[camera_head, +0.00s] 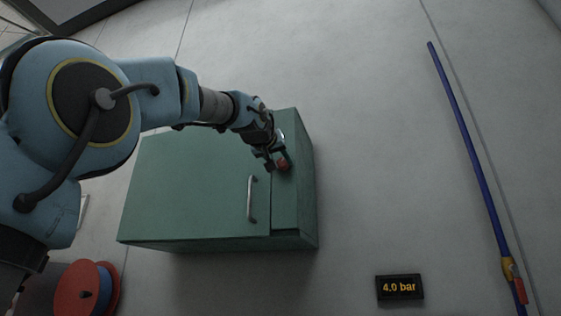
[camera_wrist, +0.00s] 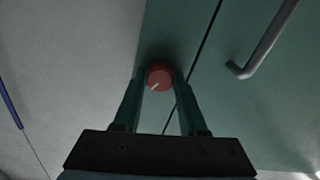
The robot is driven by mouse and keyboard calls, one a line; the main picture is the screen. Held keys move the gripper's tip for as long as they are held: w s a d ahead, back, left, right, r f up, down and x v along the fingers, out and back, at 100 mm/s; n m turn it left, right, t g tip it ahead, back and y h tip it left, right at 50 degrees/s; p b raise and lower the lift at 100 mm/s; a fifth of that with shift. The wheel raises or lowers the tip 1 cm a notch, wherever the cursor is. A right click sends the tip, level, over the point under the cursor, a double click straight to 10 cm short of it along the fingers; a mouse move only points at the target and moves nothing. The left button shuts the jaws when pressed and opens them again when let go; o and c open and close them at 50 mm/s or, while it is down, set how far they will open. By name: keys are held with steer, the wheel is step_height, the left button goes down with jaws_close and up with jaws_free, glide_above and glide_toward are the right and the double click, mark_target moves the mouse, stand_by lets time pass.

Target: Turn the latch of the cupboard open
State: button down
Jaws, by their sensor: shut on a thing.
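The green cupboard (camera_head: 190,185) is on the grey wall, and its door looks closed. The latch is a round red knob (camera_head: 284,164) on the narrow strip to the right of the door. My gripper (camera_head: 276,162) is at the latch. In the wrist view, the red latch (camera_wrist: 159,76) with a white mark sits between the tips of my two fingers (camera_wrist: 158,88), which are shut on it. The white mark points down and left in that view. The fingers partly cover the latch in the head view.
A metal bar handle (camera_head: 252,199) is on the door near its right edge. A display reading 4.0 bar (camera_head: 399,287) is at the lower right. A blue pipe (camera_head: 468,145) runs along the right side. A red reel (camera_head: 88,289) is at the lower left.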

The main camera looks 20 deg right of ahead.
steer(key=m, duration=1.2)
stand_by(0.6)
steer(key=shift+c, duration=2.2)
jaws_free()
steer(key=b+v, duration=0.3)
steer(key=v, duration=0.7)
steer(key=shift+s+a+b, duration=0.25)
steer(key=shift+s+b, duration=0.05)
steer(key=shift+s, duration=0.05)
